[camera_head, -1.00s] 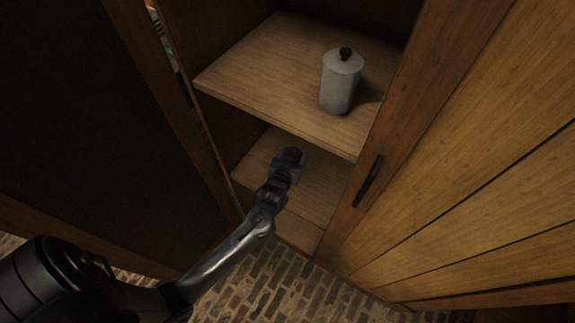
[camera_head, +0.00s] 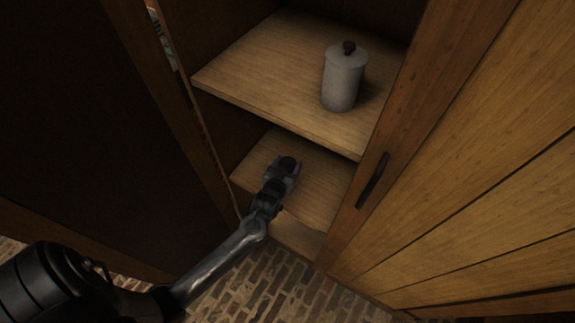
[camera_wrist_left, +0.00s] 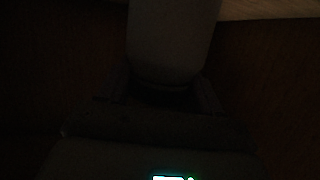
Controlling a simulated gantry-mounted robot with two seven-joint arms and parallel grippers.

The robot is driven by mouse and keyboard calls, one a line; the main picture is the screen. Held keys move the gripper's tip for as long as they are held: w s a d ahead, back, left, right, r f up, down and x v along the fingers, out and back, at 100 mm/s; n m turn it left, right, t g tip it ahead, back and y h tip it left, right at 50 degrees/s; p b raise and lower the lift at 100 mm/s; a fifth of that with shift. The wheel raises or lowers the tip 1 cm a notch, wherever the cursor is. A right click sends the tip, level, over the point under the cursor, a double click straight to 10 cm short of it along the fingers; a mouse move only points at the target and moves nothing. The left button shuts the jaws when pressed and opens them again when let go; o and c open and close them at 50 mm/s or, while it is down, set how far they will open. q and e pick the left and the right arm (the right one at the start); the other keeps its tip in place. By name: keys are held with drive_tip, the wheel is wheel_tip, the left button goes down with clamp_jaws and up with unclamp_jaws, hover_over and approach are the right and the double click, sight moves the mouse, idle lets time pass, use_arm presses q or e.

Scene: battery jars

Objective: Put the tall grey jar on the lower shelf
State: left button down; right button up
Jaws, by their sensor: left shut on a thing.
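My left gripper (camera_head: 284,172) reaches into the lower part of the cabinet, just over the lower shelf (camera_head: 318,190). It is shut on a grey, rounded jar-like body (camera_wrist_left: 174,38), which shows dimly between the fingers in the left wrist view. In the head view the gripper hides most of it, and I cannot tell whether it touches the shelf. Another pale grey jar (camera_head: 343,82) with a lid and dark knob stands upright on the upper shelf (camera_head: 258,75), apart from my gripper. My right gripper is not in view.
An open wooden door (camera_head: 470,170) with a dark handle (camera_head: 373,181) flanks the opening on the right. A dark panel (camera_head: 90,130) stands on the left. The upper shelf's front edge overhangs the lower space. The lower shelf has bare room right of the gripper.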

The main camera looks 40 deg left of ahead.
use_arm(q)
drive_tip(key=shift+c, duration=0.8)
unclamp_jaws()
drive_tip(key=shift+f, duration=0.15)
drive_tip(key=shift+r, duration=0.2)
drive_tip(key=shift+s+d+r, duration=0.15)
drive_tip(key=shift+s, duration=0.2)
drive_tip(key=s+d+r+m+g+h+p, duration=0.1)
drive_tip(key=s+d+r+m+g, duration=0.1)
drive_tip(key=s, duration=0.6)
drive_tip(key=s+d+r+m+g+h+p, duration=0.1)
drive_tip(key=s+d+r+m+g+h, duration=0.1)
drive_tip(key=s+d, duration=0.4)
drive_tip(key=s+d+r+m+g+h+p, duration=0.2)
drive_tip(key=s+d+r+g, duration=0.2)
drive_tip(key=s, duration=0.7)
drive_tip(key=shift+s+g, duration=0.35)
drive_tip(key=shift+g, duration=0.65)
